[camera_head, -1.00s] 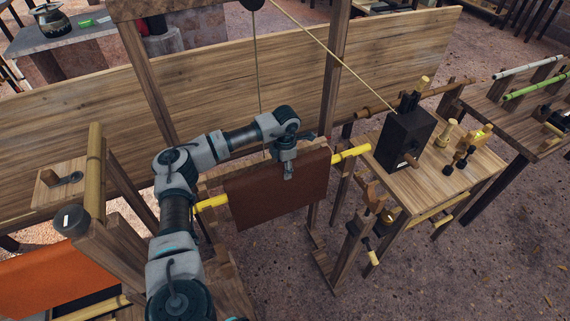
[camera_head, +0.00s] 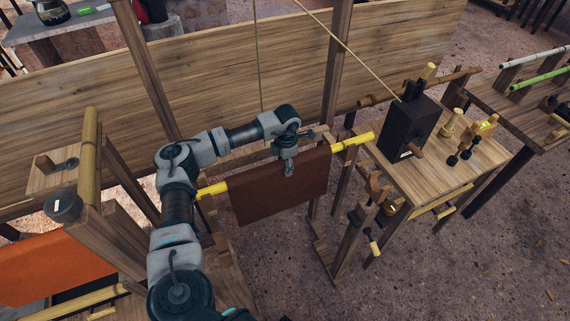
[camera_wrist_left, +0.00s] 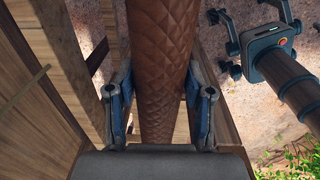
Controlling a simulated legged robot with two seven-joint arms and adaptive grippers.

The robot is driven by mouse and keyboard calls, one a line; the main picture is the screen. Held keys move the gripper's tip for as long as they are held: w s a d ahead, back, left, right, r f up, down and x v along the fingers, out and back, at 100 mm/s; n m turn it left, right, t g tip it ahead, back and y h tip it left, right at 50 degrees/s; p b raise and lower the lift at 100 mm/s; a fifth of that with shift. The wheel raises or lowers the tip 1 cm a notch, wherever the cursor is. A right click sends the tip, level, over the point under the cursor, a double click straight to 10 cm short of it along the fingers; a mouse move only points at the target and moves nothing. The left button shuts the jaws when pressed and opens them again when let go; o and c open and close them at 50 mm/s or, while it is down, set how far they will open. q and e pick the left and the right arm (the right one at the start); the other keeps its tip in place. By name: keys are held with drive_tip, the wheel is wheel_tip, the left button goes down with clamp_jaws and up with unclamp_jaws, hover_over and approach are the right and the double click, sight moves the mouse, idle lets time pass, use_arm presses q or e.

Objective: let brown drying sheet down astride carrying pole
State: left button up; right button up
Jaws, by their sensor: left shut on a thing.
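The brown drying sheet (camera_head: 285,190) hangs folded, its near face downward. The yellow carrying pole (camera_head: 352,143) sticks out past both sides of the sheet, close to its upper edge; whether the sheet's top rests on it is hidden. My left gripper (camera_head: 289,170) is at the middle of the sheet's top and shut on it. In the left wrist view the quilted brown sheet (camera_wrist_left: 160,60) runs between the two fingers.
A wooden stand (camera_head: 440,165) with a dark box (camera_head: 408,127) and small turned pieces is to the right. An orange sheet (camera_head: 50,268) hangs at lower left. A long plank wall (camera_head: 220,75) and uprights with a thin cord stand behind. The floor at front right is clear.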

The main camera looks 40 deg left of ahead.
use_arm(q)
drive_tip(key=shift+s+f, duration=0.1)
drive_tip(key=shift+f, duration=0.15)
idle(0.6)
drive_tip(key=o, duration=1.4)
drive_tip(key=shift+f, duration=0.1)
drive_tip(key=shift+c, duration=0.2)
